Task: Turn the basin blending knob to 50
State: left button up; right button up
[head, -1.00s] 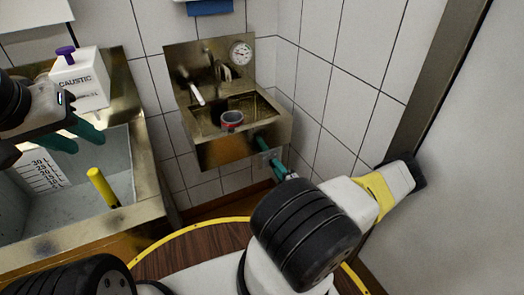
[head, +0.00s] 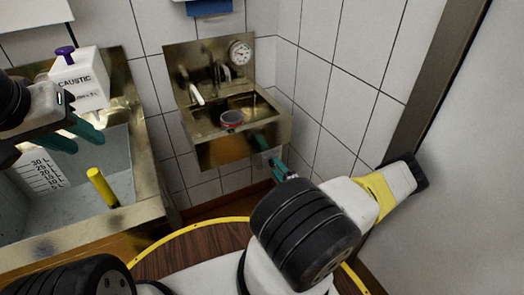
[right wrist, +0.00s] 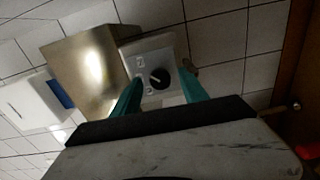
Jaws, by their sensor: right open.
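The basin blending knob (right wrist: 159,78) is a round black dial with a light pointer mark, on a pale square plate (right wrist: 136,57) with small markings too small to read. In the head view the knob is hidden at the underside of the steel hand basin (head: 222,152). My right gripper (right wrist: 160,76) is open, with one green finger on each side of the knob; I cannot tell whether they touch it. In the head view the right gripper (head: 269,153) is just below the basin's right front. My left gripper (head: 89,142) is open and empty above the big sink.
A dial thermometer (head: 240,52) is on the basin's backsplash. The big steel sink (head: 152,190) at left holds a yellow-handled thing (head: 102,187), with a white caustic container (head: 80,82) behind. A wall is close at right.

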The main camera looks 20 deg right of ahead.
jog(key=s, duration=0.7)
jog(key=shift+d, duration=0.3)
